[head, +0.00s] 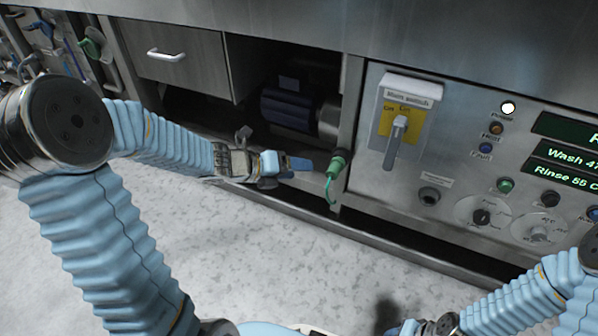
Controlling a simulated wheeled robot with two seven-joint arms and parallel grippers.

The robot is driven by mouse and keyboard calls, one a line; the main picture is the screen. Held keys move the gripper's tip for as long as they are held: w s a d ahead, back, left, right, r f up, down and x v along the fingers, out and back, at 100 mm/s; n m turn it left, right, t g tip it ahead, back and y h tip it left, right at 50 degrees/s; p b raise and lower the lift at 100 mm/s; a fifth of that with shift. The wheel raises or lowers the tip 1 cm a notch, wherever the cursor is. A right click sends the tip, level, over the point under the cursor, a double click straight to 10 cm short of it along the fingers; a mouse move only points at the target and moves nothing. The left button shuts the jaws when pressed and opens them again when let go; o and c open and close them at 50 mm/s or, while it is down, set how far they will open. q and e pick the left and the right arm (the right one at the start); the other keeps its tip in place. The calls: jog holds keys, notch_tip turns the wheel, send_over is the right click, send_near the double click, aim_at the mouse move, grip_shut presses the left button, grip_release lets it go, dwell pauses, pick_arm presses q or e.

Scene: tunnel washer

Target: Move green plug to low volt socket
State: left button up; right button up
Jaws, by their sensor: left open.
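The green plug (337,164) is on the narrow metal post left of the control panel, with a thin green cable hanging from it. My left gripper (300,165) comes in from the left, open and empty, with its blue fingertips pointing at the plug. A small gap shows between them. A round dark socket (429,196) sits low on the control panel, right of the plug, under a small label too small to read; nothing is in it. My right gripper (408,327) is only partly in view at the bottom edge, and its fingers cannot be made out.
The control panel (460,145) carries a yellow-backed main switch (400,125), lamps, knobs and green displays. An open bay with a dark motor (290,108) lies behind my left gripper. The pale floor in front is clear.

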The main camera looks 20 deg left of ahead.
aim_at(328, 171)
pick_arm(q)
jog(key=b+x, duration=0.3)
jog(key=x, duration=0.8)
jog(key=shift+w+d+f, duration=0.1)
jog(key=shift+d+f, duration=0.1)
jog(key=shift+f, duration=0.05)
jog(key=shift+w+d+f+b, duration=0.2)
jog(key=shift+w+d+b, duration=0.1)
jog(key=shift+w, duration=0.1)
grip_shut()
jog(key=shift+s, duration=0.15)
jog(key=shift+s+a+b, duration=0.1)
jog(key=shift+s+b, duration=0.6)
jog(key=shift+s, duration=0.45)
jog(key=shift+s+b, duration=0.35)
jog(key=shift+s, duration=0.85)
